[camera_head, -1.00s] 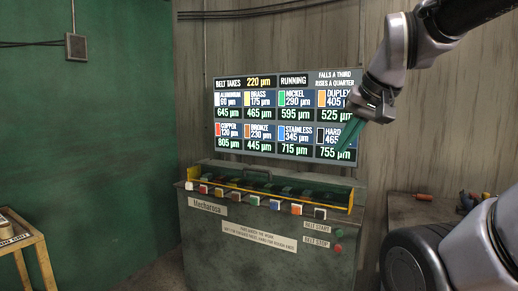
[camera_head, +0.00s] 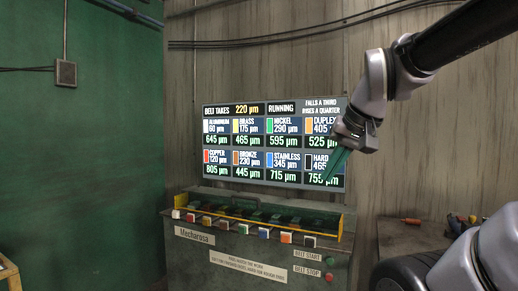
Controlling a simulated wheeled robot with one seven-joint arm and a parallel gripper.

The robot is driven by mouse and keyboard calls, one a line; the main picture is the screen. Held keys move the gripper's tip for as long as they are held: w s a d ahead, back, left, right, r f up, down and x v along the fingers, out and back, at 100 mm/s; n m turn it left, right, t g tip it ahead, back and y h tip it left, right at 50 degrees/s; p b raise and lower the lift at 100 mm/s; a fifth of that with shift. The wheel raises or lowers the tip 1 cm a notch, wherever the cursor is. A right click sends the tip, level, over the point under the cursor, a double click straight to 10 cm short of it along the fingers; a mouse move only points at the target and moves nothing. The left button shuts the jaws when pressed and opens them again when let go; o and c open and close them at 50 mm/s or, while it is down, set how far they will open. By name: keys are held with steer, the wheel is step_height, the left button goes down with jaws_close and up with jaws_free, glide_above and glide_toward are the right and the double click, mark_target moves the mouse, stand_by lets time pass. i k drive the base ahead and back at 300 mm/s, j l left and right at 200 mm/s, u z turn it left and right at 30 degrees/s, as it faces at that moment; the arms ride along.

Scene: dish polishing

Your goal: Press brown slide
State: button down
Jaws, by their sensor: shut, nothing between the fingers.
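A row of small coloured slides runs along the front top edge of the Mecharosa machine (camera_head: 250,265).
The lit display (camera_head: 270,145) reads "belt takes 220 µm" and "running", with bronze at 445 µm. Green belt start (camera_head: 330,260) and red belt stop (camera_head: 329,276) buttons sit at the machine's right. A side bench (camera_head: 400,235) holds small items.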

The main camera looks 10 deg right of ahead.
mark_target(224, 225)
steer(key=i+j+u, duration=0.6)
steer(key=i, duration=0.35)
steer(key=k+l, duration=0.05)
